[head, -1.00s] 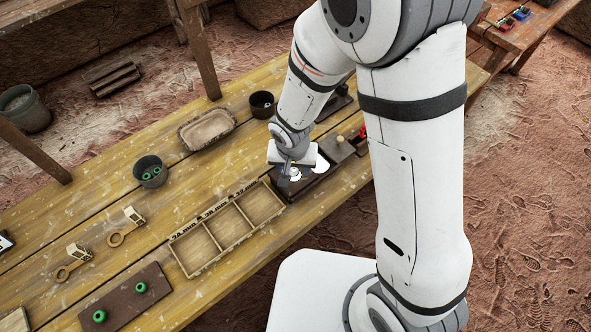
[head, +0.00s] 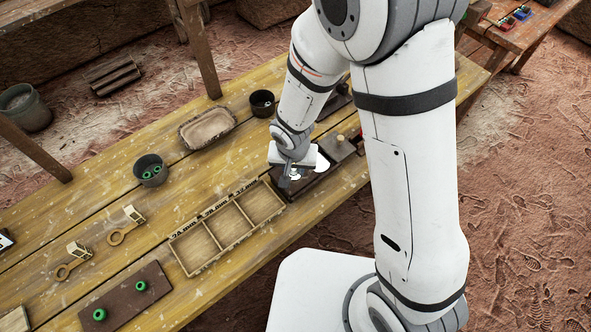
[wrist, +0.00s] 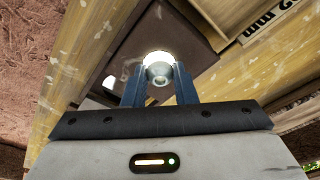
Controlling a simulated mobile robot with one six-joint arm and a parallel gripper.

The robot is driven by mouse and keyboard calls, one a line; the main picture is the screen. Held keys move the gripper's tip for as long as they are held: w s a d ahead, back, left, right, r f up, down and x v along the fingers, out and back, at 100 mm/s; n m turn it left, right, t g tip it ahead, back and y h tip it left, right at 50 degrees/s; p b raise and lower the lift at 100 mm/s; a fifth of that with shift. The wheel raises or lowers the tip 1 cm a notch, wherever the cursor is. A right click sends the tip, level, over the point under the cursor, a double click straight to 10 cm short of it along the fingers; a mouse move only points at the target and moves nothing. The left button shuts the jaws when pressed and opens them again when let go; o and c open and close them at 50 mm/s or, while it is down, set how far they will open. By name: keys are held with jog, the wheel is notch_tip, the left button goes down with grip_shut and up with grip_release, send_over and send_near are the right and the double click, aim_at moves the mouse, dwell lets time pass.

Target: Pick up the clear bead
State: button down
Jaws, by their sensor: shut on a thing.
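The clear bead (wrist: 159,73) shows in the wrist view as a pale, glassy ring with a hole, between the two blue-grey fingers of my gripper (wrist: 160,90). The fingers touch it on both sides, so my gripper is shut on it. A bright white glow lies right behind the bead. In the head view my gripper (head: 287,178) is low over the dark tray (head: 318,180); the bead itself is hard to make out there. I cannot tell whether the bead still touches the tray.
A three-compartment wooden tray (head: 204,240) stands just left of my gripper. Green rings lie in a cup (head: 150,170) and on a brown board (head: 122,306). A shallow dish (head: 208,128) and a dark cup (head: 262,103) stand behind. A knobbed block (head: 337,150) is close on the right.

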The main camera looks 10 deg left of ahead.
aim_at(294, 170)
notch_tip(294, 170, up, 10)
dwell(0.6)
jog(key=shift+f, duration=0.15)
dwell(0.4)
jog(key=shift+s+f+b, duration=0.1)
jog(key=shift+f+b, duration=4.45)
jog(key=shift+f, duration=0.1)
jog(key=shift+b, duration=0.4)
jog(key=n+p, duration=0.2)
jog(key=n, duration=0.3)
jog(key=shift+y, duration=0.4)
jog(key=n+b, duration=0.1)
jog(key=n, duration=0.2)
jog(key=shift+f+n+g, duration=0.1)
jog(key=shift+n+g, duration=0.2)
jog(key=shift+n+y+b, duration=0.3)
jog(key=shift+n+b, duration=0.6)
jog(key=shift+n, duration=0.9)
